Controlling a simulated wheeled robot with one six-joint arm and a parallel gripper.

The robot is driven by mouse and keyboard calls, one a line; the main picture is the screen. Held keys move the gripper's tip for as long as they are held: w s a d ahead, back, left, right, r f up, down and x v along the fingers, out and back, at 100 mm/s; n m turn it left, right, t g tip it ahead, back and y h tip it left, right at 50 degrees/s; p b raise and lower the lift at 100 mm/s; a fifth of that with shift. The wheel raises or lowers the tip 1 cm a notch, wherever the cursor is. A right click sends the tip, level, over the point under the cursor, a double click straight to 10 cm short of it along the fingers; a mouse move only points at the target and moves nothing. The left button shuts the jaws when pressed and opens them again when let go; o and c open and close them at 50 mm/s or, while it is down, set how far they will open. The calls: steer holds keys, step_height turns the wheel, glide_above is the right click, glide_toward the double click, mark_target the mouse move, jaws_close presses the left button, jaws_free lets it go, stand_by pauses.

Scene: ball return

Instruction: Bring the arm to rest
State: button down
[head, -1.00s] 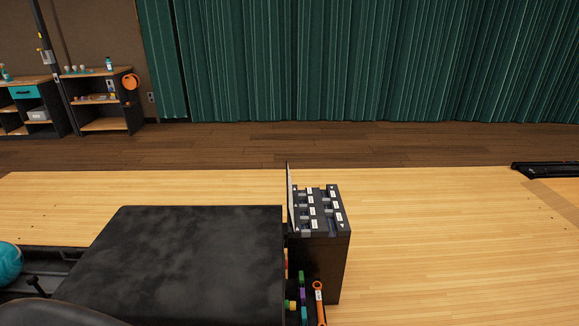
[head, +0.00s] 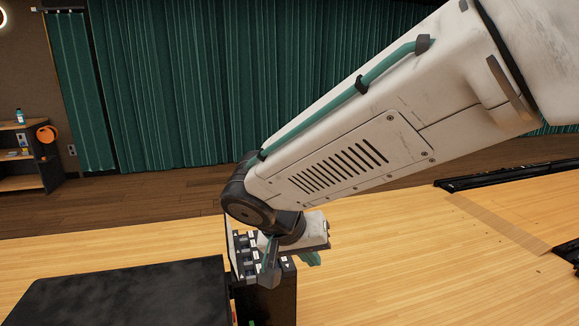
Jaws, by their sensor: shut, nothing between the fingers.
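My white arm (head: 370,140) reaches in from the upper right of the head view and bends down at a dark wrist joint. My gripper (head: 268,276) hangs below that joint, pointing down. It is shut with nothing between its fingers. It appears in front of the dark box with labelled slots (head: 247,262) and hides part of it. I cannot tell whether the gripper touches the box.
A black padded top (head: 125,295) lies left of the box. Pale wooden lane floor (head: 390,270) is open to the right. A dark gutter (head: 500,176) runs at the right. A shelf unit (head: 22,160) and green curtain (head: 200,90) stand at the back.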

steer(key=s+d+r+g+y, duration=0.1)
steer(key=s+d+r, duration=0.15)
steer(key=d, duration=0.55)
steer(key=s+d+r+g, duration=0.1)
steer(key=s+d+r, duration=0.1)
steer(key=s+d, duration=0.35)
steer(key=s+d+n+g+y, duration=0.1)
steer(key=s+d+y, duration=0.2)
steer(key=s+d, duration=0.6)
steer(key=s, duration=0.2)
steer(key=shift+s+d+f+y, duration=0.15)
steer(key=shift+s+f+y, duration=0.15)
steer(key=shift+y, duration=0.1)
